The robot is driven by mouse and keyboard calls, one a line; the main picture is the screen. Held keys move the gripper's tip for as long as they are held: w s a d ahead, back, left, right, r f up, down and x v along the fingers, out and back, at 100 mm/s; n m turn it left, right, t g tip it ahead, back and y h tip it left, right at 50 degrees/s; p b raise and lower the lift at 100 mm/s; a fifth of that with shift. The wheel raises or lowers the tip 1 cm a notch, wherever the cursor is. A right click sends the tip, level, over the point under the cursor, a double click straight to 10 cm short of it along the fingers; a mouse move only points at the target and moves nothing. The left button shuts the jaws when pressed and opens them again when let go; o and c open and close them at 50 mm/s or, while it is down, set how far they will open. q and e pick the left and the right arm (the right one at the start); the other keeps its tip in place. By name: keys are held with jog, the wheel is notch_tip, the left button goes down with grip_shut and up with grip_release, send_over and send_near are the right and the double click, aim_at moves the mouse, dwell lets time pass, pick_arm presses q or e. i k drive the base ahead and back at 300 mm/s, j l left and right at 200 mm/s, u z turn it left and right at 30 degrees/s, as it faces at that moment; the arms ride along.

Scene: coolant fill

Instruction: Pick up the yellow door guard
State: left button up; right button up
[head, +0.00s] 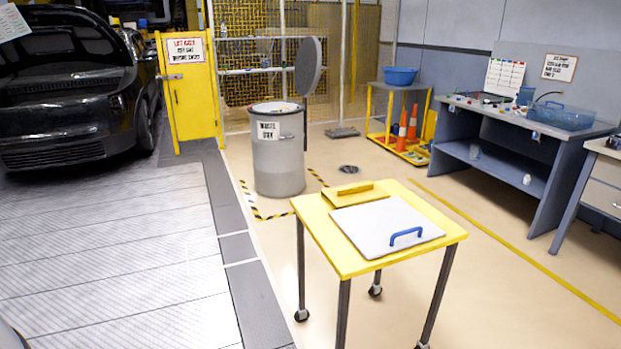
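A small yellow panel with a raised yellow handle, which looks like the yellow door guard (338,198), lies flat on the yellow top of a wheeled cart (322,238). It is at the cart's far side. A larger light grey panel with a blue handle (372,222) lies in front of it and may cover part of it. Neither of my grippers is in view.
A grey bin (278,165) with its round lid raised stands behind the cart inside striped floor tape. A yellow panel with a sign (190,90) stands beside a black car (75,85). Workbenches (520,130) line the right. Floor around the cart is clear.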

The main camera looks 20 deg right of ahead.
aim_at(349, 195)
jog(key=i+z, duration=0.15)
jog(key=i, duration=0.5)
jog(key=i+j+z, duration=0.15)
jog(key=i, duration=0.5)
jog(key=i+j+z, duration=0.25)
jog(key=i+z, duration=0.15)
jog(key=i+j+z, duration=0.4)
jog(key=i+l, duration=0.05)
jog(key=i, duration=0.05)
